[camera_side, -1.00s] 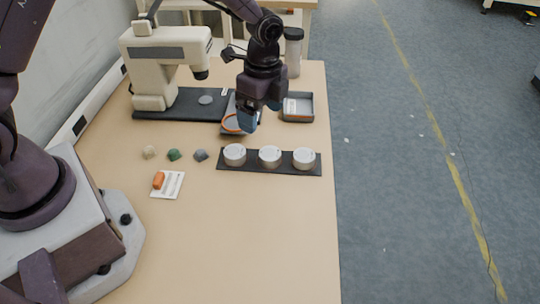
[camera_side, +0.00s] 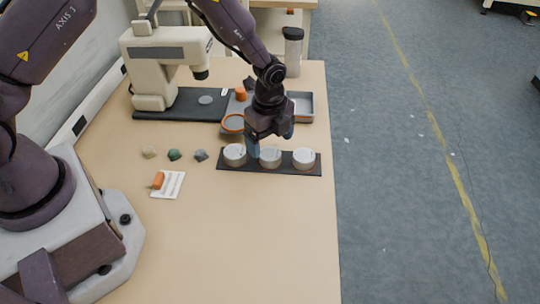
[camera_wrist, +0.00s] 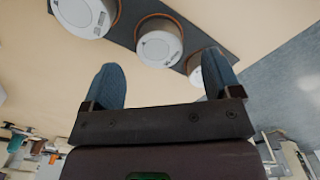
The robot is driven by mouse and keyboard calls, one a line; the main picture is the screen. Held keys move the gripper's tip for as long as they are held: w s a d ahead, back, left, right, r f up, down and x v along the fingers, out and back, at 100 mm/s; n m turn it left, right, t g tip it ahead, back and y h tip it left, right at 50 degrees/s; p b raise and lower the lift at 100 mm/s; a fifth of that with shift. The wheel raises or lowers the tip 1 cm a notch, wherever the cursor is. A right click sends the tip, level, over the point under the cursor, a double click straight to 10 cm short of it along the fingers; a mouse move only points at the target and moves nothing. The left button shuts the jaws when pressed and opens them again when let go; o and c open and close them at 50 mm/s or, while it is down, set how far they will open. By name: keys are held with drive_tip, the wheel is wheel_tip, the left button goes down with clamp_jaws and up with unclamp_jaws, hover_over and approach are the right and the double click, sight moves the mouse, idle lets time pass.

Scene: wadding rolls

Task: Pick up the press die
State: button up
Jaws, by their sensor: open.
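I cannot tell for sure which piece is the press die. An orange cylinder (camera_side: 241,92) stands at the back of a grey tray (camera_side: 226,113), and an orange-rimmed round piece (camera_side: 233,123) lies at that tray's front. My gripper (camera_side: 270,142) is open, pointing down just behind and above the middle of three round white-topped pots on a dark strip. In the wrist view my blue fingers (camera_wrist: 163,78) are spread with nothing between them. The pots are the left one (camera_side: 234,156), the middle one (camera_side: 270,159) and the right one (camera_side: 304,159).
A cream press-like machine (camera_side: 155,75) stands on a dark base at the back left. A grey bin (camera_side: 303,106) and a dark-lidded bottle (camera_side: 293,52) are behind my gripper. Small lumps (camera_side: 174,155) and an orange block (camera_side: 158,180) on a white card lie left. The front table is clear.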

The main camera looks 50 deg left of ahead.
sight(270, 153)
wheel_tip(270, 153, down, 4)
drive_tip(key=shift+d+r, duration=0.1)
drive_tip(key=c, duration=1.2)
drive_tip(key=shift+r, duration=0.1)
